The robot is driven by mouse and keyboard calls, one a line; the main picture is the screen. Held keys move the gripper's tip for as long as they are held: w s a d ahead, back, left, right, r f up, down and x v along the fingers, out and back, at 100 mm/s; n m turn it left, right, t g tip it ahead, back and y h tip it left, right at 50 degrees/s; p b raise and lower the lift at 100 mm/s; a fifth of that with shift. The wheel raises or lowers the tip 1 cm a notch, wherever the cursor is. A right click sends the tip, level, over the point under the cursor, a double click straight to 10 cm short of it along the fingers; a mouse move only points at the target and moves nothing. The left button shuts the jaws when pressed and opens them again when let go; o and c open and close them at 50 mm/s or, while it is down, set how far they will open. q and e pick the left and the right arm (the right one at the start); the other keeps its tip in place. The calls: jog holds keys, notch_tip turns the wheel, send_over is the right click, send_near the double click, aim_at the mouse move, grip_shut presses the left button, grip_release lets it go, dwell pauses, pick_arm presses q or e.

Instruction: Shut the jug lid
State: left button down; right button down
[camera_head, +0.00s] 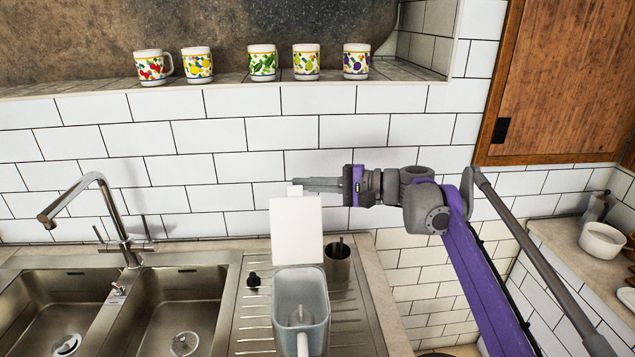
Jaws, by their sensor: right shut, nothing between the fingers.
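The jug (300,310) is a grey, open-topped container with a light handle toward me, standing on the ribbed drainer right of the sinks. Its white lid (296,230) stands upright at the jug's back edge, so the jug is open. My right gripper (283,186) reaches in from the right with its fingers shut and empty. The fingertips are at or just behind the lid's top edge, by a small tab; I cannot tell whether they touch it. My left gripper is not in view.
A metal cup (338,262) holding a utensil stands right behind the jug. A small black item (253,280) lies left of the jug. The faucet (115,220) rises behind two sinks at left. A tiled wall is close behind, with several mugs on a ledge above.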

jog(key=shift+s+d+r, duration=0.1)
jog(key=shift+s+r, duration=0.15)
jog(key=shift+s, duration=0.6)
jog(key=shift+s+r, duration=0.1)
jog(key=shift+s, duration=0.1)
